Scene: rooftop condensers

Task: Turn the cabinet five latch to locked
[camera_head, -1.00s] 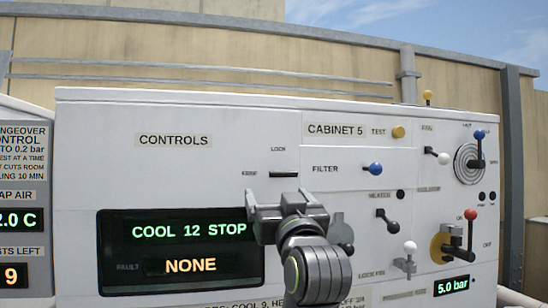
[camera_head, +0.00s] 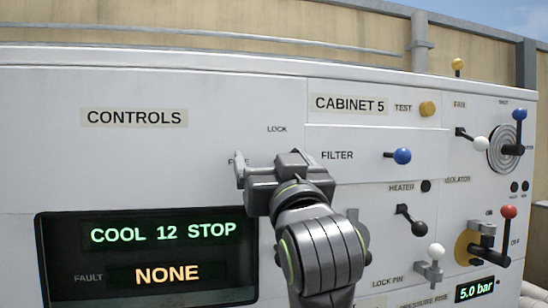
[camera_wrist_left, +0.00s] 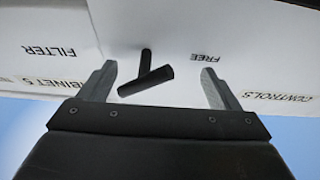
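The cabinet five latch shows in the left wrist view as a black lever (camera_wrist_left: 146,80) on a short stem, standing out from the white panel. Its bar is slightly slanted in that view, with the FREE label (camera_wrist_left: 210,57) beside it. My left gripper (camera_wrist_left: 158,68) is open, with one finger on each side of the lever and visible gaps to both. In the head view my left gripper (camera_head: 272,166) is in front of the panel, just below the LOCK label (camera_head: 277,129), and hides the latch. My right gripper is not in view.
Right of the gripper are the blue FILTER knob (camera_head: 402,156), the black HEATER lever (camera_head: 410,220) and the lock pin (camera_head: 431,265). A display (camera_head: 150,255) reading COOL 12 STOP is at the lower left. The panel around the CONTROLS label (camera_head: 134,117) is bare.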

